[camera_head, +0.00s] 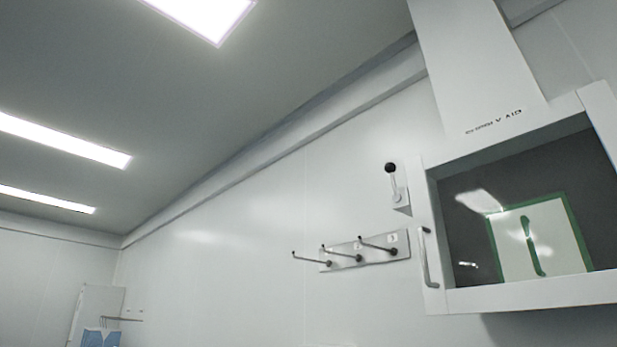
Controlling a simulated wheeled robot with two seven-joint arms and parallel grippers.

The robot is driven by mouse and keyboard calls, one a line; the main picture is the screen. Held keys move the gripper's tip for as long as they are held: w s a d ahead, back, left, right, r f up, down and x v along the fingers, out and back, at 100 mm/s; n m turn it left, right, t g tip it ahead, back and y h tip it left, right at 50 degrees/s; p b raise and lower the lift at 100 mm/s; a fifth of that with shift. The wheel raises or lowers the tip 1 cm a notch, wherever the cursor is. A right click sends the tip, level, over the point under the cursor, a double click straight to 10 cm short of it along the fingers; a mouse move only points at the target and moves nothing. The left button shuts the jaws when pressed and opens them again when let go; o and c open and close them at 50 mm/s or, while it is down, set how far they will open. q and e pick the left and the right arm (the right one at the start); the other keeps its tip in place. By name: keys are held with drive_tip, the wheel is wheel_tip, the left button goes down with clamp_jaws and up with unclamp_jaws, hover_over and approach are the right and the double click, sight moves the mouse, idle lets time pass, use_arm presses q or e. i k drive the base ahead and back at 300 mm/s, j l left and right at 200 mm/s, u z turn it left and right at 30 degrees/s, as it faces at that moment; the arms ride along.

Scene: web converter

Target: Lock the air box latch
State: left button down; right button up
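The air box (432,215) is a white wall-mounted cabinet at the right, with a dark window in its front. A white card with a green border (515,240) shows in the window. A latch (395,185) with a light lever and a black ball knob stands up on a small bracket, just left of the box's upper left corner. A curved metal handle (425,257) is on the left side of the box front. The lower right edge of the box is cut off. Neither of my grippers is in view.
A white rack with several black-tipped hooks (364,252) sticks out from the wall left of the box. A duct (475,60) rises above the box. A pale door or cabinet with blue items (97,315) stands far left.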

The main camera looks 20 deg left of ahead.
sight(391, 167)
drive_tip(key=i+j+z, duration=0.3)
drive_tip(key=j+z, duration=0.35)
drive_tip(key=j, duration=0.15)
drive_tip(key=i+j+z, duration=0.15)
drive_tip(key=j+z, duration=0.15)
drive_tip(key=j, duration=0.15)
drive_tip(key=j+z, duration=0.3)
drive_tip(key=j, duration=0.15)
